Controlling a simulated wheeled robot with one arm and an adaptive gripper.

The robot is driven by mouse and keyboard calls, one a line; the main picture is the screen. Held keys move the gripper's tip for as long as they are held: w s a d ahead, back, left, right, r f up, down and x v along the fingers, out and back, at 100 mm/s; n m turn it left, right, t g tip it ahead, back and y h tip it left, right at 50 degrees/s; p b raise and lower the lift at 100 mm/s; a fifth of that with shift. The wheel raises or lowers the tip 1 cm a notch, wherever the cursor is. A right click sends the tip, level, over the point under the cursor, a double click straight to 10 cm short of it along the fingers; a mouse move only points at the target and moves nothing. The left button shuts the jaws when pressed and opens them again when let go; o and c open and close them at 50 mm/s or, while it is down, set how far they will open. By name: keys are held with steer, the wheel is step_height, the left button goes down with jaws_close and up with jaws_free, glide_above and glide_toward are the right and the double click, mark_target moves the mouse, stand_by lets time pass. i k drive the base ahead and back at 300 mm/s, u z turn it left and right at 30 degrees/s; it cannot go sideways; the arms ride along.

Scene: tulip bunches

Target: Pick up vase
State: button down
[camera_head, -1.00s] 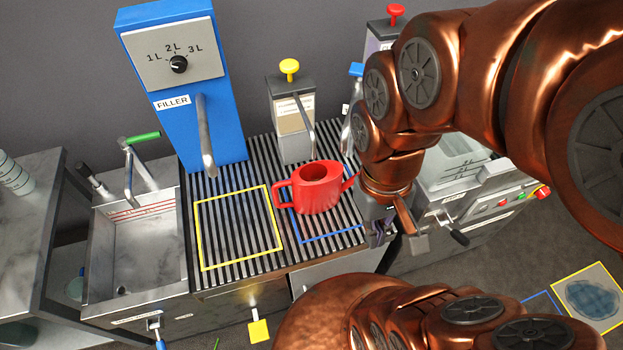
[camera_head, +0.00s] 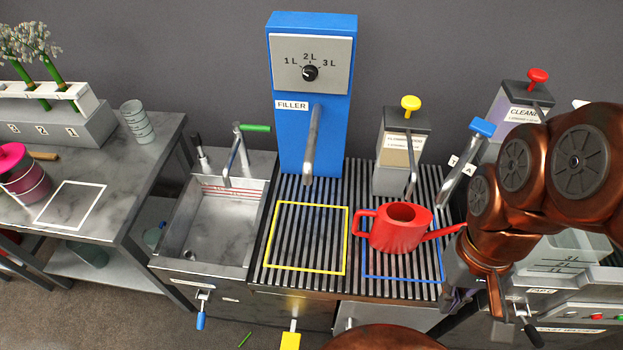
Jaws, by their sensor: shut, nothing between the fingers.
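A pale, ringed, vase-like vessel (camera_head: 137,121) stands upright on the marble table at the left; I cannot tell whether it is one vessel or a stack. A teal vessel (camera_head: 90,252) is partly hidden on the shelf below. Neither is clearly marked as the vase. My gripper (camera_head: 492,312) hangs at the lower right, beyond the right edge of the slatted grate, pointing down. It is shut and empty, far from both vessels. Its fingertips are partly obscured by the arm's own parts.
A red watering can (camera_head: 400,229) stands on the slatted grate (camera_head: 305,238), its spout near my arm. The blue filler (camera_head: 312,150), yellow-topped dispenser (camera_head: 402,150) and sink (camera_head: 213,225) line the counter. A white-outlined square (camera_head: 72,205) on the left table is empty.

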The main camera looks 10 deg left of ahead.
mark_target(95, 256)
steer(key=u, duration=2.8)
steer(key=i, duration=0.4)
steer(key=u, duration=1.2)
steer(key=i, duration=1.6)
steer(key=z, duration=0.85)
steer(key=i, duration=0.55)
steer(key=z, duration=0.7)
